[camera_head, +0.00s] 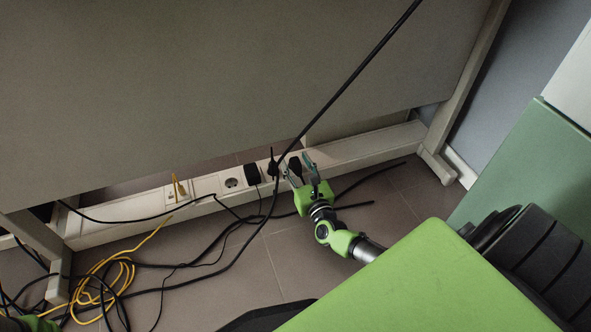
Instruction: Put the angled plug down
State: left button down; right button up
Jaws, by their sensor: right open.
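Two more black plugs, one (272,168) close to the left finger and one (252,173) further left, are at the strip. My left gripper's fingers are not in view.
An empty socket (231,182) shows left of the plugs. A black cable (350,80) hangs across the view. Yellow cable (122,272) and black cables lie on the tiled floor. A desk leg (437,165) stands right.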

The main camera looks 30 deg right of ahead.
grip_shut()
jog(key=shift+r, duration=0.1)
